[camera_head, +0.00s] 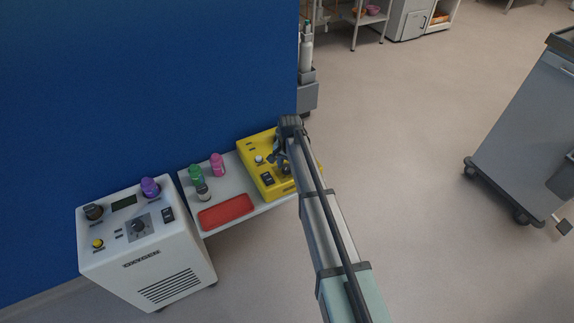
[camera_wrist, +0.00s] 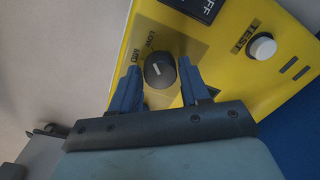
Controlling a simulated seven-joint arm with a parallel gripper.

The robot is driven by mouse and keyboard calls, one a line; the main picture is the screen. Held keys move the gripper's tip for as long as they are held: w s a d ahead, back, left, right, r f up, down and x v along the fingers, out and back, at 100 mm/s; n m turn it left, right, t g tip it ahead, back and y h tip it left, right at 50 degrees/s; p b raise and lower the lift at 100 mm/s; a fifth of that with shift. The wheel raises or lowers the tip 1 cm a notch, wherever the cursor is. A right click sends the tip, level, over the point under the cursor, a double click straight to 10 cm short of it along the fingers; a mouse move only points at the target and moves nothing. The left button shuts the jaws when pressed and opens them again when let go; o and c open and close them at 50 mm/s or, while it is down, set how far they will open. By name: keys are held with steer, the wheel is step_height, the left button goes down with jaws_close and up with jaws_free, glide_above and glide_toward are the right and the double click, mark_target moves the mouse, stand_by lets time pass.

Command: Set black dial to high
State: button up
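A black dial (camera_wrist: 160,71) with a white pointer mark sits on a yellow box (camera_head: 256,182). In the wrist view the labels LOW and MID show beside it, and no HIGH label is visible. The mark appears to lean up and left; its exact setting is hard to tell. My gripper (camera_wrist: 157,80) is open, with one blue finger on each side of the dial. Small gaps seem to show between fingers and dial. In the head view my gripper (camera_head: 280,158) is over the yellow box and the dial is mostly hidden.
The yellow box also bears a white TEST button (camera_wrist: 262,47) and a black OFF switch (camera_wrist: 200,6). A grey shelf (camera_head: 188,186) holds a red tray (camera_head: 226,211) and small bottles. A white machine (camera_head: 160,260) with its own dark dial (camera_head: 137,226) stands left. A blue wall (camera_head: 140,80) is behind.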

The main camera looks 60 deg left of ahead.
steer(key=c, duration=0.6)
steer(key=shift+c, duration=0.2)
steer(key=n, duration=0.4)
steer(key=shift+n, duration=0.3)
steer(key=n, duration=0.4)
steer(key=shift+n, duration=0.3)
steer(key=n, duration=0.4)
steer(key=shift+a+n, duration=0.1)
steer(key=shift+n, duration=0.2)
steer(key=shift+n+h, duration=0.4)
steer(key=shift+n, duration=1.6)
